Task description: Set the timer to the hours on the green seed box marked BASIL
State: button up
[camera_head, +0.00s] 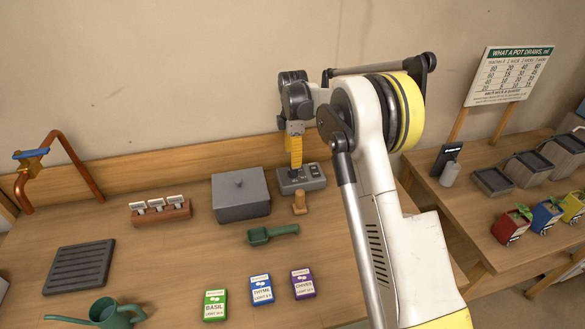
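The green seed box marked BASIL (215,306) sits at the front of the bench. A line starting "LIGHT" shows on it, but its number is too small to read surely. A grey box-shaped device, seemingly the timer (313,178), stands at the back of the bench, with small details on its top right. My gripper (294,172) points down over the left part of this device. Its dark tips are at or just above the top, where a knob would be hidden. I cannot tell whether they touch or grip anything.
Blue THYME (261,290) and purple CHIVES (303,283) boxes stand right of BASIL. A grey lidded box (240,194), an amber bottle-like object (299,204) and a green scoop (272,234) lie near the device. A green watering can (108,314) is front left.

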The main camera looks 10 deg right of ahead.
aim_at(293, 172)
notch_tip(293, 172, down, 6)
jog(key=shift+w+b, duration=0.15)
jog(key=shift+b, duration=0.4)
jog(key=c, duration=1.2)
